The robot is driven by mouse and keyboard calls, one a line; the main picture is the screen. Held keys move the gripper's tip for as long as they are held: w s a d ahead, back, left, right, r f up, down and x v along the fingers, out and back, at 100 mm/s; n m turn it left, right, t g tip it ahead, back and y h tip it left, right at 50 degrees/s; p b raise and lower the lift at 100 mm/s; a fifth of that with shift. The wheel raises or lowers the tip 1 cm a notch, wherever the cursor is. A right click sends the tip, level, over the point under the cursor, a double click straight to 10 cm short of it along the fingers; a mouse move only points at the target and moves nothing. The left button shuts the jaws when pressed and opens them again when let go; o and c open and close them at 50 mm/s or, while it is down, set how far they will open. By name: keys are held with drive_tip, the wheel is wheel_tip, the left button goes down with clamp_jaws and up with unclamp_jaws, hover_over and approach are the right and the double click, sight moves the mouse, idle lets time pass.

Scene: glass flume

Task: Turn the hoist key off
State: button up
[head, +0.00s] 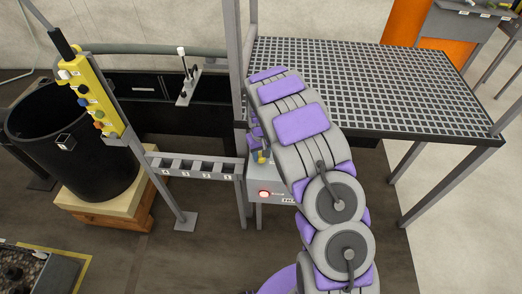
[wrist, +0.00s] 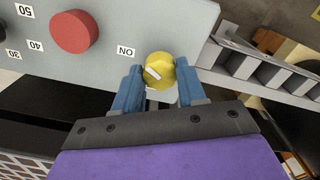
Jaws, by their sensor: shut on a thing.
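The hoist key is a round yellow knob (wrist: 161,68) with a white mark, on the grey face of a control box (wrist: 120,25). An "ON" label (wrist: 126,51) is at its upper left in the wrist view, and the white mark lies toward that side. My gripper (wrist: 158,86) has its blue fingers on both sides of the knob, shut on it. In the head view the box (head: 270,187) stands below the grating's left edge. My arm covers part of it, and only a little yellow shows by the gripper (head: 259,156).
A red button (wrist: 74,31) and numbers sit left of the knob. A slotted rack (head: 195,168) adjoins the box. A yellow pendant (head: 90,95) hangs over a black tub (head: 110,170) at left. A grating platform (head: 390,85) is behind and right of my arm.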

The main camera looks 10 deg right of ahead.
sight(260, 155)
drive_tip(key=m+p, duration=0.1)
drive_tip(key=m, duration=0.2)
drive_tip(key=m+p, duration=0.1)
drive_tip(key=m, duration=0.2)
drive_tip(key=shift+w+r, duration=0.2)
drive_tip(key=m+p, duration=0.1)
drive_tip(key=m, duration=0.4)
drive_tip(key=shift+w+m, duration=0.1)
drive_tip(key=shift+m, duration=0.3)
drive_tip(key=o, duration=0.8)
drive_tip(key=shift+o, duration=1.2)
drive_tip(key=shift+f, duration=0.15)
wheel_tip(260, 155, up, 17)
drive_tip(key=p, duration=0.1)
drive_tip(key=shift+p, duration=0.4)
drive_tip(key=shift+a, duration=0.1)
